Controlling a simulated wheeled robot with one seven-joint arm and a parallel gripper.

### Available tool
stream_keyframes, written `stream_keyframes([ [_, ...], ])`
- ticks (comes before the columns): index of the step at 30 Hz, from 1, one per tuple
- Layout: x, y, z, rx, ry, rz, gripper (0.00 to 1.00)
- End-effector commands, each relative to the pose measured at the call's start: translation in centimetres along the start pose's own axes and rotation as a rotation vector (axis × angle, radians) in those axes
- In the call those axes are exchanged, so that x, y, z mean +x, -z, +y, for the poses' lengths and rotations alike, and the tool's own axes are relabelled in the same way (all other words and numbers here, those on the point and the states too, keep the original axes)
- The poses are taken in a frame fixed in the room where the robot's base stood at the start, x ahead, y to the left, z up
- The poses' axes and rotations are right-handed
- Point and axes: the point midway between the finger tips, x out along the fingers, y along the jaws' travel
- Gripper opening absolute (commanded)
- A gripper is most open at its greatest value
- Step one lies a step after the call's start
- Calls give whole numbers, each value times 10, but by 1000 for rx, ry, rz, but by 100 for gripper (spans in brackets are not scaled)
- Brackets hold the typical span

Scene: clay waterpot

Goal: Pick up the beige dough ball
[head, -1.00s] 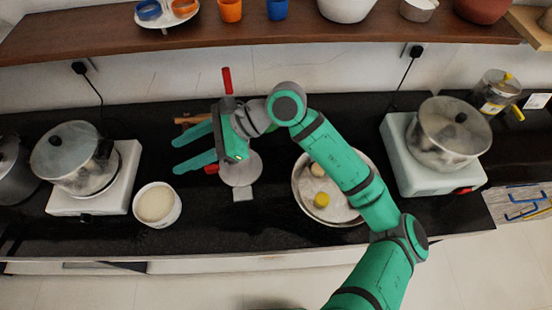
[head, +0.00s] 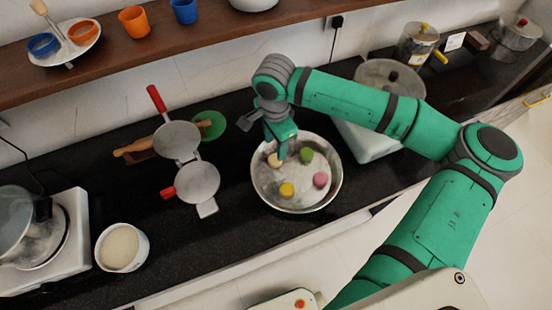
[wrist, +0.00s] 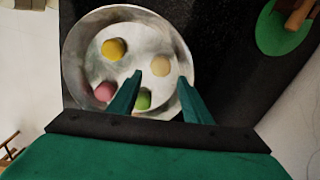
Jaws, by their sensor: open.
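The beige dough ball (head: 274,160) lies in a round metal pan (head: 262,192) on the black counter. In the wrist view the beige ball (wrist: 160,66) sits just beyond the two fingertips, a little right of their middle. My gripper (wrist: 160,80) is open and empty, pointing down over the pan. In the head view my gripper (head: 280,155) is above the pan beside the beige ball and partly covers that area. Yellow (head: 287,190), pink (head: 320,180) and green (head: 306,155) balls share the pan. In the wrist view the green ball (wrist: 143,100) is between the fingers, partly hidden.
A metal press (head: 197,182) with red handles, a rolling pin (head: 134,146) and a green disc (head: 211,125) lie left of the pan. A white bowl (head: 122,248) stands further left. A pot on a cooker (head: 372,142) stands behind right, and a shelf (head: 110,55) runs along the wall.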

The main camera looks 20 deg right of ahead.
Motion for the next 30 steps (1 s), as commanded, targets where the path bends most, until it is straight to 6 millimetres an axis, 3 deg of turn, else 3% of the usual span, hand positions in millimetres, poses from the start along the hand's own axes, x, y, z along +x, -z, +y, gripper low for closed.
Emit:
stream_keyframes([
  [21,74,5,-1,5,2,-4,45],
  [30,78,5,-2,3,3,-2,45],
])
